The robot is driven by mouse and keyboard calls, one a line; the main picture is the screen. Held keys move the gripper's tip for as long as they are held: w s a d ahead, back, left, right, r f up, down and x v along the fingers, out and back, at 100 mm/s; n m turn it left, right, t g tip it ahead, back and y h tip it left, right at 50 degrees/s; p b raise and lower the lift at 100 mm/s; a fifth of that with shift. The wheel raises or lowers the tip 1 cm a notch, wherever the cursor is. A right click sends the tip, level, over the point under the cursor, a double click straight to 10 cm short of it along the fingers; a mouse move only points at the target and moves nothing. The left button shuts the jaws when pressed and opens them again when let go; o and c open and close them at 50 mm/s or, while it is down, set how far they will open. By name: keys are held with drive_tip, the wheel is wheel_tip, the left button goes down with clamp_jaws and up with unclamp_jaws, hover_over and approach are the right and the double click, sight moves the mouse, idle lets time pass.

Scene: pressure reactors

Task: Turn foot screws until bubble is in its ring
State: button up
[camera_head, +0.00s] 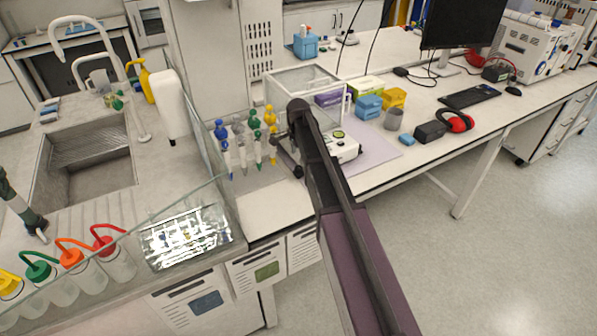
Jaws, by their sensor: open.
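A white balance (346,149) with a clear box-shaped draft shield (318,79) stands on the bench, partly hidden behind my arm. A small round greenish spot (339,134) on its front top looks like the bubble level. It is too small to tell where the bubble sits in its ring. The foot screws cannot be made out. My gripper (294,170) is a small dark shape left of my arm's end, beside the balance's front left. Its fingers are hard to make out, and it appears open and empty.
A pipette stand with coloured pipettes (256,137) is close to the left of my gripper. Red ear muffs (459,121) lie farther right. A glass panel (207,130) borders the sink bench.

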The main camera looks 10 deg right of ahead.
sight(298, 167)
drive_tip(key=shift+f+b, duration=2.45)
drive_tip(key=shift+f, duration=0.3)
clamp_jaws()
